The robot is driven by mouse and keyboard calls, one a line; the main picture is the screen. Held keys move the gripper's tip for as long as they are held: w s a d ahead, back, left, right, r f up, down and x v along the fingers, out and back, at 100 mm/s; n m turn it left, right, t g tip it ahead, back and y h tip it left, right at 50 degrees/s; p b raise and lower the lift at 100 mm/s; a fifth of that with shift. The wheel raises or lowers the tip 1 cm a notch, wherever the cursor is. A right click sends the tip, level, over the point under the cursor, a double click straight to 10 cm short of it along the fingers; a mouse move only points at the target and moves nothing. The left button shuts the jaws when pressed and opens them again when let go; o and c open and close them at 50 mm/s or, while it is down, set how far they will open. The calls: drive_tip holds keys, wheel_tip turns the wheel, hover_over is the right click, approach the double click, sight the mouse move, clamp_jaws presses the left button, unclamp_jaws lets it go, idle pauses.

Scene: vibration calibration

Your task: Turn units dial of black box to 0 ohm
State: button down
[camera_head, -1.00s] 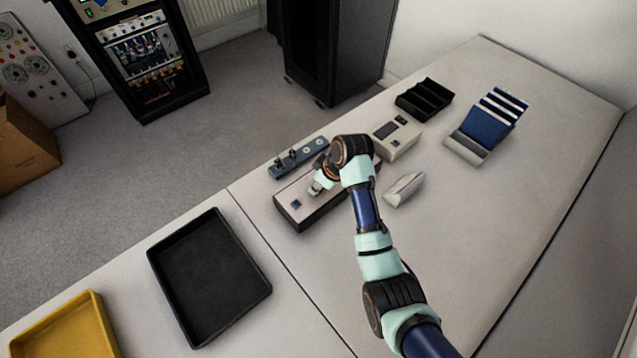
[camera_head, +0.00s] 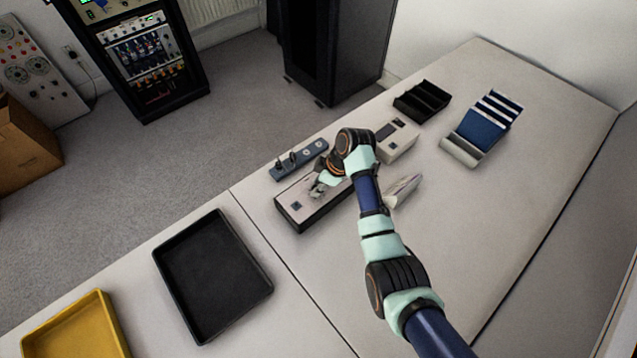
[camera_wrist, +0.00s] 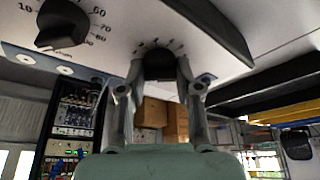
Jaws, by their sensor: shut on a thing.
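The black box (camera_head: 297,208) has a light grey top and dark sides and lies on the table, left of the middle. My arm hides part of its top in the head view. In the wrist view its panel (camera_wrist: 115,12) fills the top of the picture. A black dial (camera_wrist: 62,24) with printed numbers such as 10, 60, 70, 80 and 90 sits at upper left, clear of my fingers. My gripper (camera_wrist: 160,72) is shut on a second black dial (camera_wrist: 158,62) with small marks around it. The dial's exact setting is hard to read.
A power strip (camera_head: 299,158) lies behind the box. A pale device (camera_head: 397,141) and a wedge-shaped object (camera_head: 403,189) stand to its right. A black tray (camera_head: 166,262) and yellow tray (camera_head: 38,344) are at left. The front right table is clear.

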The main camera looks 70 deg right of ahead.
drive_tip(key=shift+n, duration=0.6)
drive_tip(key=c, duration=0.8)
unclamp_jaws()
drive_tip(key=v, duration=1.2)
drive_tip(key=shift+d, duration=0.25)
drive_tip(key=shift+w+r, duration=0.1)
